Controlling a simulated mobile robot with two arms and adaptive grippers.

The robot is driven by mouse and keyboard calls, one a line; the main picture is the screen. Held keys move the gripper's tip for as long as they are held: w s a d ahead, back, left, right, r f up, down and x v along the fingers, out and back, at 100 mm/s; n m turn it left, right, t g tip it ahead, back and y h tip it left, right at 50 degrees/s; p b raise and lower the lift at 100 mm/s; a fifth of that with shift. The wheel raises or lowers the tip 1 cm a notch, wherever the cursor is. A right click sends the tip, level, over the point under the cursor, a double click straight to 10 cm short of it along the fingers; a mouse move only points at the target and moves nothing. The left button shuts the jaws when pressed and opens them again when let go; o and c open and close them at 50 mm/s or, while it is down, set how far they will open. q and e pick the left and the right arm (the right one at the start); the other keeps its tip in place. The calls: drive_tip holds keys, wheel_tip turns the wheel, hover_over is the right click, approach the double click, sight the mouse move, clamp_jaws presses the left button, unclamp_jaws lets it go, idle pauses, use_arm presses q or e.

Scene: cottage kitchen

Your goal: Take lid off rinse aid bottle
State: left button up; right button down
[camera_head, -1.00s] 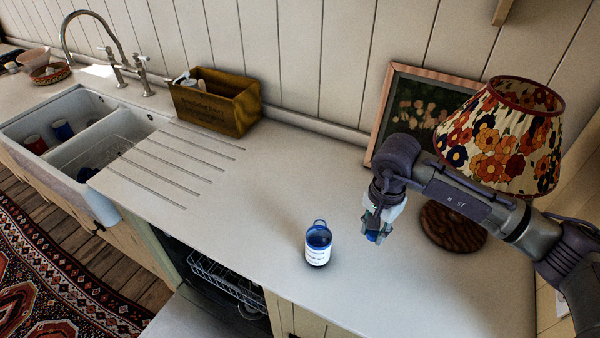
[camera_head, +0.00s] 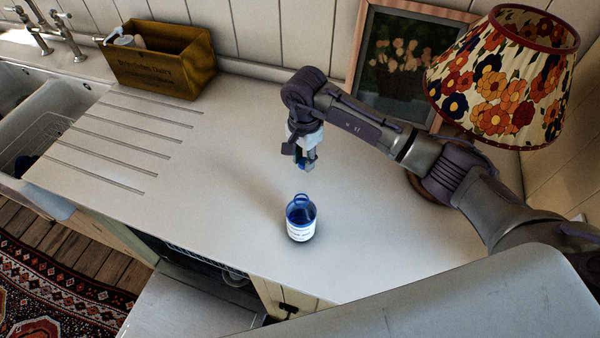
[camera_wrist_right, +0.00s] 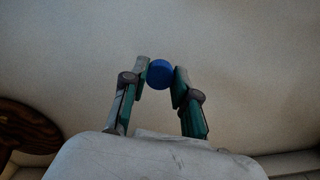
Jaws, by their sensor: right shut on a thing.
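The rinse aid bottle (camera_head: 301,222) stands upright on the worktop in the head view, blue with a white label and a loop-shaped handle at its top. My right gripper (camera_head: 307,163) is above the worktop, behind the bottle and apart from it. In the right wrist view my right gripper (camera_wrist_right: 161,80) is shut on a round blue lid (camera_wrist_right: 160,74), held between the fingertips. The lid is hard to make out in the head view. My left gripper is not in view.
A lamp with a flowered shade (camera_head: 505,75) and a framed picture (camera_head: 405,60) stand at the back right. A wooden box (camera_head: 165,65) stands at the back left, near the sink (camera_head: 60,115). Below the front edge is an open dishwasher (camera_head: 190,305). The worktop around the bottle is clear.

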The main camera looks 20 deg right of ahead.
sight(301, 175)
drive_tip(key=shift+w+a+f, duration=0.2)
drive_tip(key=shift+w+a, duration=0.05)
drive_tip(key=shift+a, duration=0.05)
drive_tip(key=shift+s+f, duration=0.1)
wheel_tip(301, 175, down, 3)
drive_tip(key=shift+s+f+b, duration=0.15)
drive_tip(key=shift+f+b, duration=0.05)
drive_tip(key=shift+b, duration=0.75)
drive_tip(key=shift+w+f, duration=0.1)
drive_tip(key=shift+w, duration=0.1)
drive_tip(key=shift+s, duration=0.1)
drive_tip(key=shift+f, duration=0.15)
drive_tip(key=c, duration=0.9)
unclamp_jaws()
